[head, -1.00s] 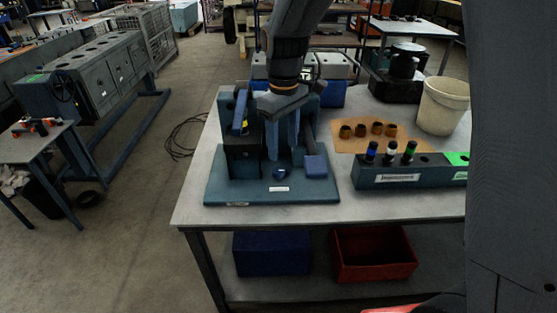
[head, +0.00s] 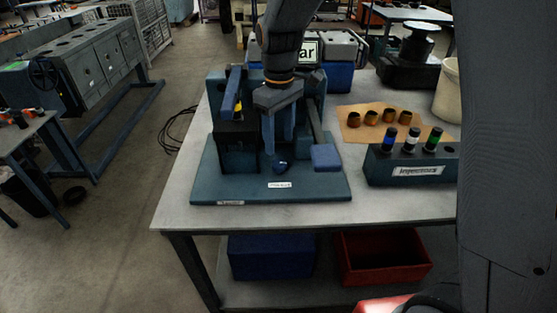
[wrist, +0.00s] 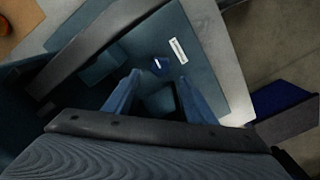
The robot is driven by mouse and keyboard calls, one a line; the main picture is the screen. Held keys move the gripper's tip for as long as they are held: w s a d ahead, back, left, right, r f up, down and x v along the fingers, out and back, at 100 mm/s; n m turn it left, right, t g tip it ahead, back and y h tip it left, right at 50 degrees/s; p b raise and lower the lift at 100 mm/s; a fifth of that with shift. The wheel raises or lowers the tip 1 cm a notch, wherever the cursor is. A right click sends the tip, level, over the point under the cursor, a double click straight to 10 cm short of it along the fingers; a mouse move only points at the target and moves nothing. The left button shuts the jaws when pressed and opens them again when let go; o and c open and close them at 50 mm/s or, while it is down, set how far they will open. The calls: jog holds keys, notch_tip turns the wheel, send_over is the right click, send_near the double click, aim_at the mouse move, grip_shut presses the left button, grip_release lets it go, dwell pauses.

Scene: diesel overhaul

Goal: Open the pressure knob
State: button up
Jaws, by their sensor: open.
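A small dark blue knob (head: 282,167) sits low on the front of the blue-green test stand (head: 225,188), just behind a white label; I take it to be the pressure knob. It also shows in the wrist view (wrist: 160,64), beyond the fingertips. My gripper (head: 279,150) points down above and slightly behind the knob, fingers apart with nothing between them. In the wrist view my gripper (wrist: 156,78) is open, one blue finger on each side. I see no contact with the knob. How the knob is turned is too small to tell.
A blue lever (head: 232,92) rises at the stand's left, and a blue pad (head: 326,157) ends an arm at its right, close to my gripper. A rack (head: 410,168) with several coloured-top injectors stands on the right. Bare table top lies left of the stand.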

aim_at(279, 163)
notch_tip(279, 163, down, 7)
jog(key=shift+f+p, duration=0.2)
jog(key=shift+p, duration=0.8)
